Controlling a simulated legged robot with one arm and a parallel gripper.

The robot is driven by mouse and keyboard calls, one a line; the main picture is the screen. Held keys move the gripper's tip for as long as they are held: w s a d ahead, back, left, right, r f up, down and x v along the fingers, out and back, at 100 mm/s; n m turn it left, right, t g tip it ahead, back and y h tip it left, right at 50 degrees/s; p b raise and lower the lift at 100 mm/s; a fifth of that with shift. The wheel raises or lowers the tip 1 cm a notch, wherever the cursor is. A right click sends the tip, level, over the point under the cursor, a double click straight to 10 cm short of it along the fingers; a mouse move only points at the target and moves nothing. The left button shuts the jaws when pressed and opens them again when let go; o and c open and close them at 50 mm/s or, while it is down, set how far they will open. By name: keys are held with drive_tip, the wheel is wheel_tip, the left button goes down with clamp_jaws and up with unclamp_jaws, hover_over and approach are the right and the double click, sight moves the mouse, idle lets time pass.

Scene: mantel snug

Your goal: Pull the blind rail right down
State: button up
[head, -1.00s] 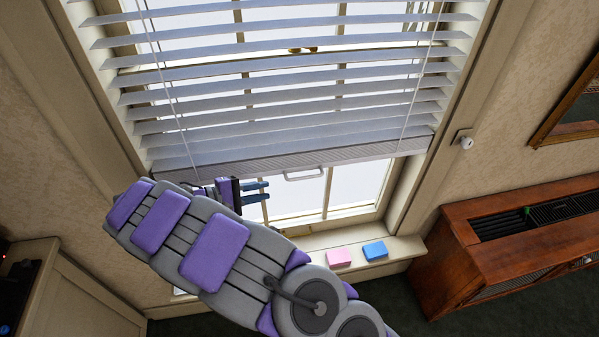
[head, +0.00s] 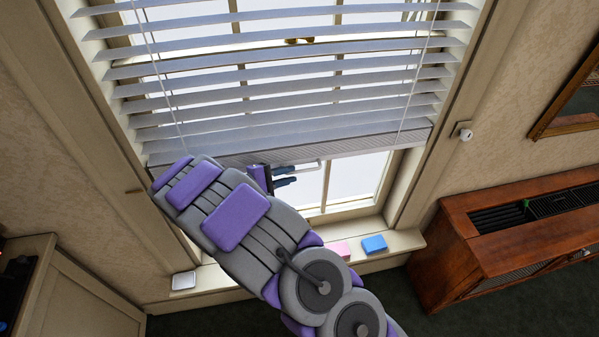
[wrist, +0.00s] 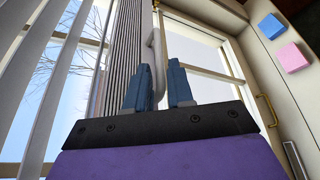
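The white slatted blind (head: 290,85) hangs over the upper part of the window. Its bottom rail (head: 375,142) has a pale pull handle (head: 318,163) on its front. The rail is above the sill, with bare glass below it. My gripper (head: 286,176) is at the handle's left part, its two blue fingers apart. In the wrist view the handle (wrist: 151,42) runs toward the gap between the fingers (wrist: 160,85), beside the ribbed rail (wrist: 122,55). The fingers are not closed on it. Whether they touch it, I cannot tell. My arm hides the rail's lower left.
The sill (head: 398,242) holds a pink block (head: 341,248), partly behind my arm, a blue block (head: 374,244) and a white square item (head: 183,281). A wooden cabinet (head: 450,250) stands right; another cabinet (head: 75,290) stands left.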

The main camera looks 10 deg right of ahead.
sight(300, 171)
drive_tip(key=x, duration=0.5)
drive_tip(key=shift+r, duration=0.1)
drive_tip(key=shift+s, duration=0.1)
drive_tip(key=shift+a, duration=0.1)
clamp_jaws()
